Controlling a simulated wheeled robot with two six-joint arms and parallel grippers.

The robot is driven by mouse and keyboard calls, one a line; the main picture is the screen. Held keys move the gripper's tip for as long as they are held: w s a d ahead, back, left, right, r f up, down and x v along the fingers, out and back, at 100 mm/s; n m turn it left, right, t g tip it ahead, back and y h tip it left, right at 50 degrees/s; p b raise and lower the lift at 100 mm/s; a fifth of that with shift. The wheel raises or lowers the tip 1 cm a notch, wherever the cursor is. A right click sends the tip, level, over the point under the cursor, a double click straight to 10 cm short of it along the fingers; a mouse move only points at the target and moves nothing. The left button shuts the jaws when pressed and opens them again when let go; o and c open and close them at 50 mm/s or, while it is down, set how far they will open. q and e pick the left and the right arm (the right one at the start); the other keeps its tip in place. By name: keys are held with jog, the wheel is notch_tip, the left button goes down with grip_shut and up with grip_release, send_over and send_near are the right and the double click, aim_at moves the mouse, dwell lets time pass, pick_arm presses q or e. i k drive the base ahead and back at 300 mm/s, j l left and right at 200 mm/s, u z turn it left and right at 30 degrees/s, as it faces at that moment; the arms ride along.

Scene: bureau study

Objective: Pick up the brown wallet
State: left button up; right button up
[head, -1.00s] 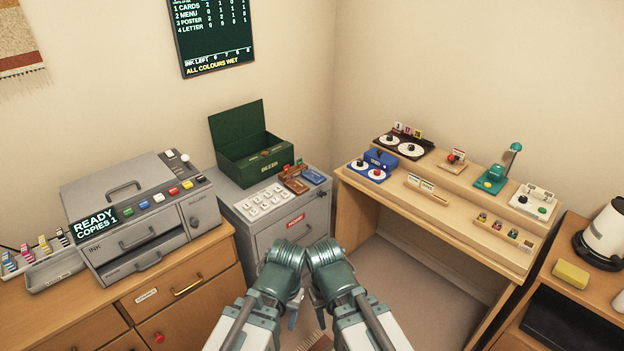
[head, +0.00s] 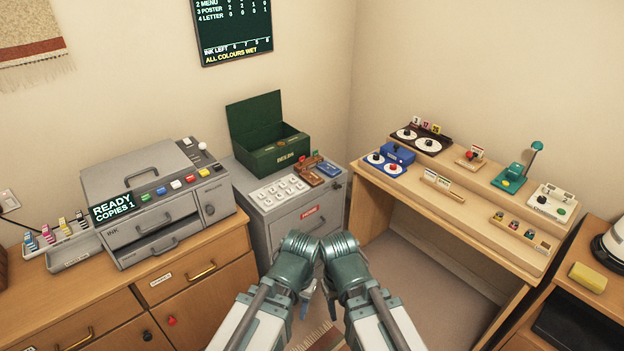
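A brown, flat item that looks like the brown wallet (head: 312,179) lies on top of the grey cabinet (head: 244,186), near its right side. A blue flat item (head: 329,170) lies just right of it. A small brown rack with coloured tabs (head: 305,164) is behind it. My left gripper (head: 303,308) and my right gripper (head: 331,303) hang low at the bottom middle, well in front of the cabinet and apart from the wallet. Their fingers are mostly hidden below my arms, so I cannot tell their opening.
A white keypad (head: 278,192) and an open green box (head: 272,157) share the cabinet top. A grey copier (head: 150,200) stands on the wooden dresser at left. A wooden desk (head: 400,185) with several devices stands at right. Floor between is open.

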aim_at(311, 178)
jog(key=i+l+z, duration=0.15)
jog(key=i+l, duration=0.5)
jog(key=i+l+z, duration=0.1)
jog(key=i+l, duration=0.45)
jog(key=i, duration=0.2)
